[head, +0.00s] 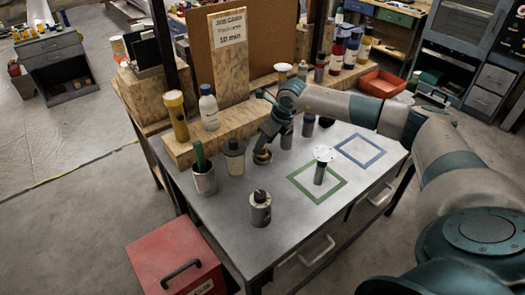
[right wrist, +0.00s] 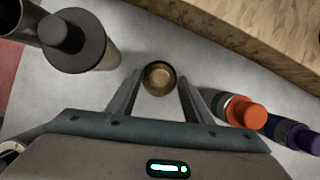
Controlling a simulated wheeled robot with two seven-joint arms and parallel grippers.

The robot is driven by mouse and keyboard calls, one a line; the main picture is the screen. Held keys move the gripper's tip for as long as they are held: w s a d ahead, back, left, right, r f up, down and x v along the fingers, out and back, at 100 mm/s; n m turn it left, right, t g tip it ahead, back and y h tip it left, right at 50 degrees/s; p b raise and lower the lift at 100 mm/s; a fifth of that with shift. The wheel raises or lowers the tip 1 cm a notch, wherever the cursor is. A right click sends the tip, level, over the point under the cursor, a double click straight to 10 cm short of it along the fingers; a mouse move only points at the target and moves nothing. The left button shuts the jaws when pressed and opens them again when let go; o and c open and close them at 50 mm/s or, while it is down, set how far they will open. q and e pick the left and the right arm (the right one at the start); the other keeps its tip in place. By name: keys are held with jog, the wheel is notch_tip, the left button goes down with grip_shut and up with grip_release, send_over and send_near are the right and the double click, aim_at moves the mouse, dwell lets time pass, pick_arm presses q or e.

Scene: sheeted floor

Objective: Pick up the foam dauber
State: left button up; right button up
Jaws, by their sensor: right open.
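A small round brown-gold piece, which may be the foam dauber (head: 262,157), stands on the grey workbench in front of the wooden ledge. In the right wrist view this piece (right wrist: 159,77) shows from above as a dark ring with a tan middle. My right gripper (right wrist: 159,88) is open, with one finger on each side of it near the fingertips. I cannot tell whether either finger touches it. In the head view my right gripper (head: 268,138) comes down just above and behind the piece. My left gripper is not in view.
A dark-capped bottle (right wrist: 75,42) is left of the fingers; orange-capped (right wrist: 245,113) and purple-capped (right wrist: 303,138) bottles are to the right. On the workbench (head: 225,210) are a grey can (head: 260,210), a cup (head: 204,180) and a white-topped piece (head: 324,155) by the green square.

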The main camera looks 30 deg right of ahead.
aim_at(263, 152)
jog(key=shift+p+x, duration=0.5)
jog(key=shift+x, duration=1.1)
jog(key=c, duration=1.1)
